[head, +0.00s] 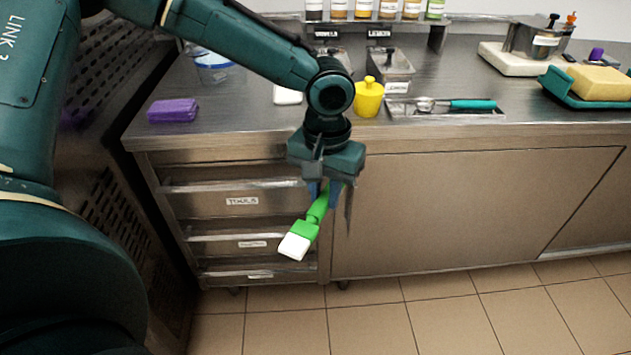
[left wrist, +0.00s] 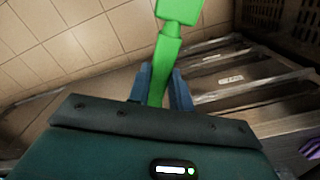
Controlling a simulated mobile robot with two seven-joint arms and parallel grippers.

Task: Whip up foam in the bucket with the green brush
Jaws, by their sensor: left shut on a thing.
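A green brush (head: 307,229) with white bristles hangs in my left gripper (head: 330,190), in front of the drawers and below the counter's front edge. The gripper is shut on the brush's handle, and the bristles point down and to the left. In the left wrist view the green brush (left wrist: 172,40) stands out between the two blue fingers of my left gripper (left wrist: 160,85). No bucket is recognisable in either view. My right gripper does not show.
The steel counter (head: 240,125) bears a purple sponge (head: 173,110), a yellow container (head: 368,97), a tray with a scoop (head: 445,113) and a yellow sponge (head: 600,82) on a green holder. Drawers (head: 240,201) are under its left part. The tiled floor (head: 400,320) in front is clear.

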